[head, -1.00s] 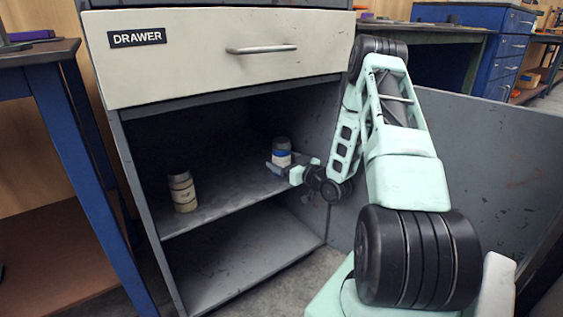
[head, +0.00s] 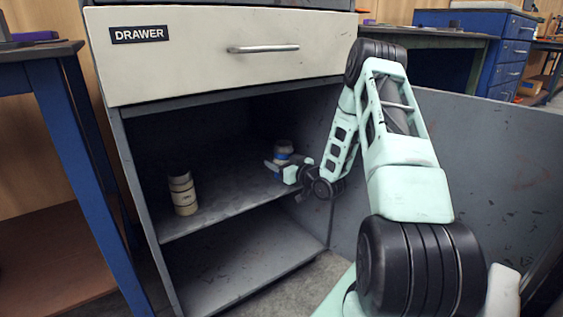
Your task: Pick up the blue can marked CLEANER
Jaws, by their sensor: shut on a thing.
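A small blue-banded can (head: 283,149) with a pale top is on the right side of the cabinet's upper shelf. Its marking is too small to read. My gripper (head: 275,167) reaches in from the right and is shut on this can. The gripper's near side hides the can's lower part, so I cannot tell whether its base touches the shelf.
A cream jar (head: 183,194) stands at the left of the same shelf (head: 225,203). A closed drawer (head: 230,50) marked DRAWER is above. The open grey door (head: 480,170) stands to the right, behind my arm. A blue-legged bench (head: 75,150) is at left.

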